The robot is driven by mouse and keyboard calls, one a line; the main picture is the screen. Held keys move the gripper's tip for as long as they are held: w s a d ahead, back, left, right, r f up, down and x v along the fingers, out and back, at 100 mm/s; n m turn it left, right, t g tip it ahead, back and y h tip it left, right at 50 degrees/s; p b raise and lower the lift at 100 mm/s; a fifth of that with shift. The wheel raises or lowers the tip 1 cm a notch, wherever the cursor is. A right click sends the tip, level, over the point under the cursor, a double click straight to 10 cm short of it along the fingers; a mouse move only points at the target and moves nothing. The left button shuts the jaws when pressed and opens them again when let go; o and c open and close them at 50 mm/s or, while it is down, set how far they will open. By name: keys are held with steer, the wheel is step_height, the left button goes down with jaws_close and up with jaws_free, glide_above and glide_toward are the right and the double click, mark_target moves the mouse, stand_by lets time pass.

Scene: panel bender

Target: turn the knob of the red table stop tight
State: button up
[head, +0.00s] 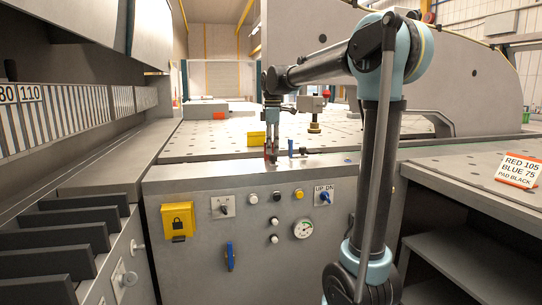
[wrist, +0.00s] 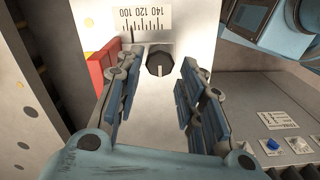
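The black knob (wrist: 160,62) shows in the wrist view, on a pale surface below a printed scale. My gripper (wrist: 159,72) is open, with one blue-padded finger on each side of the knob and visible gaps to it. A red block (wrist: 99,70), likely part of the red table stop, lies left of the knob, partly behind the left finger. In the head view my gripper (head: 272,150) points down at the table's front edge, beside a small red part (head: 267,156). The knob is too small or hidden to make out there.
The front panel (head: 255,255) carries switches and a gauge (head: 303,228). A sign (head: 519,170) stands on the right-hand table.

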mark_target(273, 158)
steer(key=shift+f, duration=1.5)
